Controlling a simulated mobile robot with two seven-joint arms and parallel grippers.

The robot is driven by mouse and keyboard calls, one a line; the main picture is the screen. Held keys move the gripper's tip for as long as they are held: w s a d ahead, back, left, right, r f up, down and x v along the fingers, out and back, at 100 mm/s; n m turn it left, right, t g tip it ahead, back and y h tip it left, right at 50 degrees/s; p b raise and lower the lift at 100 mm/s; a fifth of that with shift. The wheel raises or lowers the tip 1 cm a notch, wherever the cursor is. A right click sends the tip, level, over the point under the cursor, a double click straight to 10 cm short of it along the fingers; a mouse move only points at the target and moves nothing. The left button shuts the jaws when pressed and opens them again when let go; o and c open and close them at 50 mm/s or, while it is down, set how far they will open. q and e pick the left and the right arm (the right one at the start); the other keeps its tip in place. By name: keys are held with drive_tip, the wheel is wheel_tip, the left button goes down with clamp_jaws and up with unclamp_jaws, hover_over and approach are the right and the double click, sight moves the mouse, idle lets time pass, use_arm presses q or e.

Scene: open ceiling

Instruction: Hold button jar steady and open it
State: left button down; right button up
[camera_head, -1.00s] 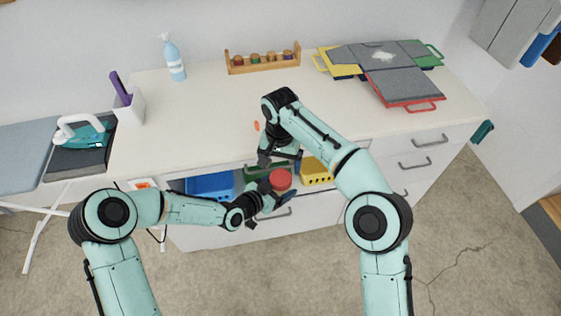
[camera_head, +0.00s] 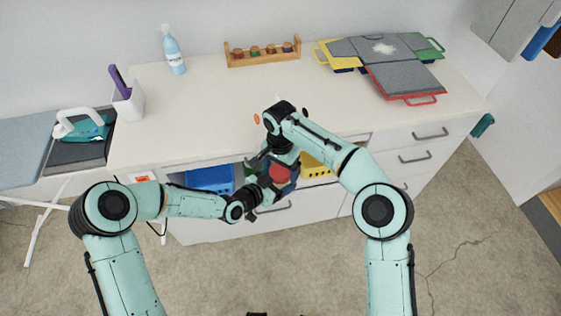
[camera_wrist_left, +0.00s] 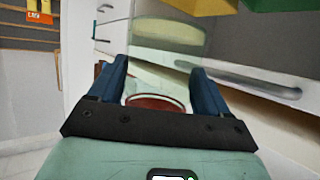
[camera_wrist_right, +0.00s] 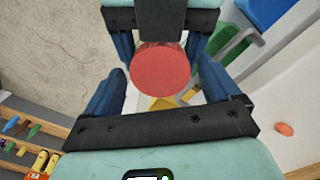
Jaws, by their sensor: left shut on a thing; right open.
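The button jar has a clear body (camera_wrist_left: 165,50) and a round red lid (camera_head: 279,174). My left gripper (camera_head: 268,188) is shut on the jar and holds it in front of the open drawer; its fingers lie on either side of the jar in the left wrist view. My right gripper (camera_head: 278,165) is open at the jar's lid. In the right wrist view the red lid (camera_wrist_right: 160,72) faces the camera, between and beyond the open fingers. I cannot tell whether these fingers touch it. The jar's contents are not clearly visible.
The open drawer holds a blue bin (camera_head: 210,179), a yellow bin (camera_head: 316,167) and a green bin, partly hidden. The white countertop (camera_head: 200,120) behind carries a spray bottle (camera_head: 174,52), a spool rack (camera_head: 262,56) and folded panels (camera_head: 400,78). A small orange piece (camera_head: 256,118) lies near its front.

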drive_tip(key=shift+c, duration=0.3)
drive_tip(key=c, duration=1.1)
drive_tip(key=shift+o, duration=0.2)
drive_tip(key=n, duration=0.6)
drive_tip(key=shift+n, duration=0.3)
drive_tip(key=o, duration=1.2)
drive_tip(key=shift+c, duration=0.2)
drive_tip(key=shift+r, duration=0.1)
